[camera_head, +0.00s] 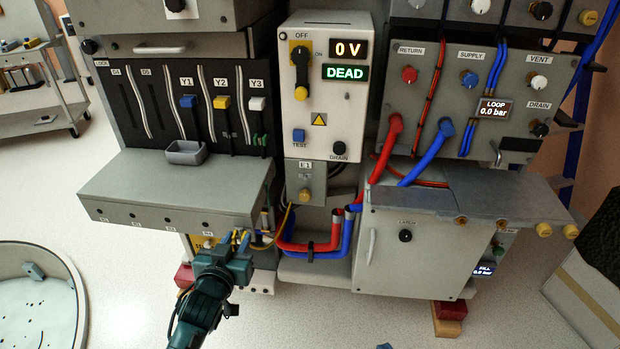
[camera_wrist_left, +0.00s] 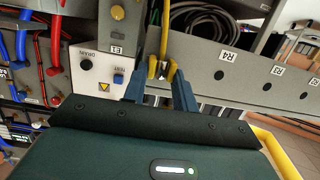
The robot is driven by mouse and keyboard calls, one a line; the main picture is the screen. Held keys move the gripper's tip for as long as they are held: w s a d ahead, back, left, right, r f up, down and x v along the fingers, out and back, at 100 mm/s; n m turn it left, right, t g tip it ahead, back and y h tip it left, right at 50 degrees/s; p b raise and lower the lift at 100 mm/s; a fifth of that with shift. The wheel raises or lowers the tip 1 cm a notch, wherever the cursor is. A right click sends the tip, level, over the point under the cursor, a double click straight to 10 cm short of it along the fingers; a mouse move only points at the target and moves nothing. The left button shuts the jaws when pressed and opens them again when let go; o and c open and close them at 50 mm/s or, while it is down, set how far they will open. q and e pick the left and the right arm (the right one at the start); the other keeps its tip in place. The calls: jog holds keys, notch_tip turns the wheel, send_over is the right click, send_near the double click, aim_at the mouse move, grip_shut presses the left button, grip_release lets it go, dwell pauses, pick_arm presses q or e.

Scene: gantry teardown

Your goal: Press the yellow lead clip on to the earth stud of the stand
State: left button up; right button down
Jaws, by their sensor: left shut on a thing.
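The earth stud (camera_head: 305,195) is a round brass-yellow knob on the grey E1 plate, below the white panel. It also shows at the top of the left wrist view (camera_wrist_left: 117,12). My left gripper (camera_head: 241,241) is below and left of the stud, by the front right corner of the grey shelf. In the left wrist view its blue fingers (camera_wrist_left: 160,88) are shut on the yellow lead clip (camera_wrist_left: 161,69). The clip is apart from the stud. A yellow lead (camera_head: 286,222) loops near the gripper. My right gripper is not in view.
The grey shelf (camera_head: 170,190) juts out left of the stud. Red pipes (camera_head: 310,246) and blue pipes (camera_head: 346,240) run just below and right of it. The white panel (camera_head: 323,130) reads 0 V and DEAD. A cabinet (camera_head: 410,250) stands to the right.

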pick_arm(q)
jog(key=shift+s, duration=0.2)
jog(key=shift+s+p, duration=0.35)
jog(key=v, duration=0.2)
jog(key=p+v, duration=0.1)
jog(key=v, duration=0.1)
jog(key=shift+f+p, duration=0.3)
jog(key=shift+f, duration=0.2)
